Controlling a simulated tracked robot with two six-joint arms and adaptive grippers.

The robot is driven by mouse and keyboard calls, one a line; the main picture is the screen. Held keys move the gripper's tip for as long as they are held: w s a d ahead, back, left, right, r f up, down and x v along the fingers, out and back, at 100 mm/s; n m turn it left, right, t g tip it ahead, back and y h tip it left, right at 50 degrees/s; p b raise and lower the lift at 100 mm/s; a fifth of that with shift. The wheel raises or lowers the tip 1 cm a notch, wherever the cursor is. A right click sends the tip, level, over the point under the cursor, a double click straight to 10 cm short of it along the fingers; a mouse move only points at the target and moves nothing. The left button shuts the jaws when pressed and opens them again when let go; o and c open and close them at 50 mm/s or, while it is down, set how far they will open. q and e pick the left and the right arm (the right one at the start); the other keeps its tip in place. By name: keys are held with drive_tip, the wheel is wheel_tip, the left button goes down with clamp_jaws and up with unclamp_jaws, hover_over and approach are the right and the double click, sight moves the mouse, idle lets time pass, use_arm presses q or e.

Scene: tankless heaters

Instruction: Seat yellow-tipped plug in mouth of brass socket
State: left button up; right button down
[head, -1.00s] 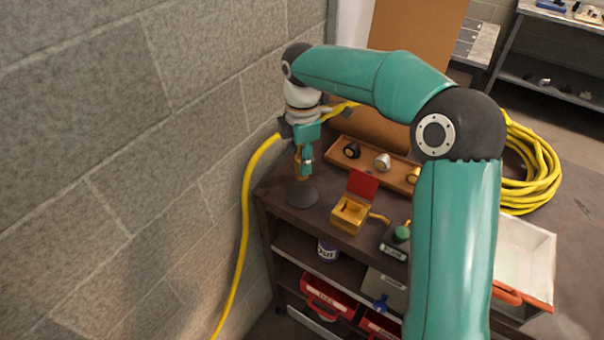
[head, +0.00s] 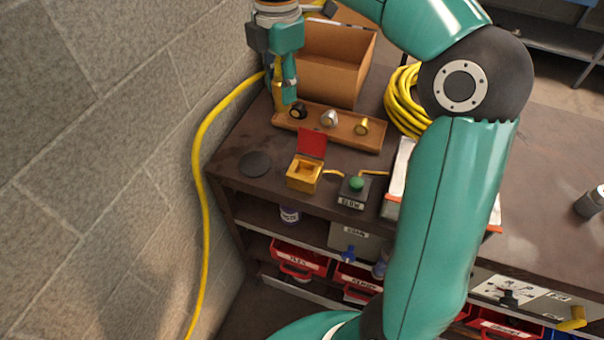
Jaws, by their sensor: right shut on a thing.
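A yellow-ended plug (head: 362,127) lies at the right end of the wooden tray (head: 341,141). A silver-white plug (head: 329,119) and a black-ended one (head: 298,112) lie beside it. My right gripper (head: 285,98) points down near the tray's left end. It is shut on a narrow brass-coloured piece (head: 278,96), mostly hidden by the fingers; I cannot tell whether this is the brass socket, or whether it touches anything. A brass-coloured box (head: 303,178) with a raised red flap (head: 312,143) stands in front of the tray. My left gripper is out of view.
A dark round disc (head: 255,163) lies on the bench's left corner, bare. A green-button box (head: 355,190) stands right of the brass box. A cardboard box (head: 335,72) and yellow coil (head: 402,102) are behind. The block wall (head: 90,130) and yellow cable (head: 203,200) border the left.

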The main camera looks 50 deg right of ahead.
drive_tip(key=s+d+b, duration=0.2)
drive_tip(key=s, duration=0.2)
drive_tip(key=b, duration=0.1)
hover_over(305, 160)
drive_tip(key=s+a, duration=0.2)
wheel_tip(305, 160, down, 15)
drive_tip(key=shift+m, duration=0.3)
drive_tip(key=shift+w+d+f, duration=0.1)
drive_tip(key=shift+w+f, duration=0.05)
drive_tip(key=shift+f, duration=0.95)
drive_tip(key=shift+w+d+f, duration=0.1)
drive_tip(key=shift+f, duration=1)
